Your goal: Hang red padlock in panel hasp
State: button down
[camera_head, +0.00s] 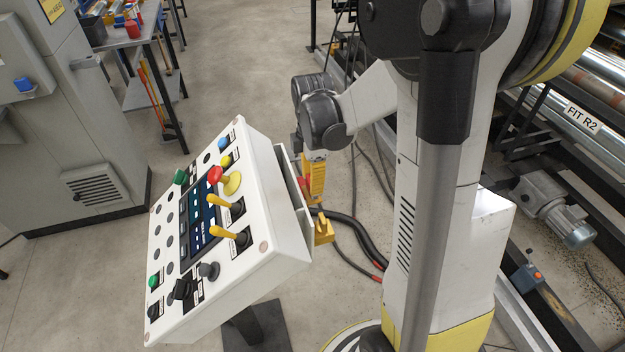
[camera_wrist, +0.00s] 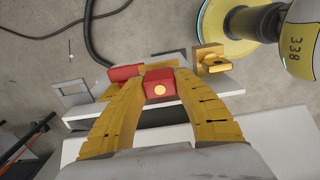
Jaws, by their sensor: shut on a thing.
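The red padlock (camera_wrist: 160,84) is between my gripper's yellow fingertips in the wrist view, with a round brass-coloured spot facing the camera. My gripper (camera_wrist: 158,76) is shut on it, beside the side of the white control panel (camera_head: 292,205). In the head view my gripper (camera_head: 314,185) hides most of the padlock. The padlock's shackle is not clearly visible.
A red part (camera_wrist: 125,72) lies just left of the padlock, beside a grey frame (camera_wrist: 74,93). The panel face carries several buttons, yellow levers (camera_head: 230,233) and a screen. Black cables (camera_head: 350,227) run on the floor behind. A grey cabinet (camera_head: 75,130) stands at left.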

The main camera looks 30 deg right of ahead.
jog(key=shift+f+b, duration=0.35)
jog(key=shift+f, duration=0.15)
jog(key=c, duration=0.9)
grip_release()
jog(key=shift+c, duration=0.2)
jog(key=shift+r, duration=0.1)
notch_tip(320, 180, up, 12)
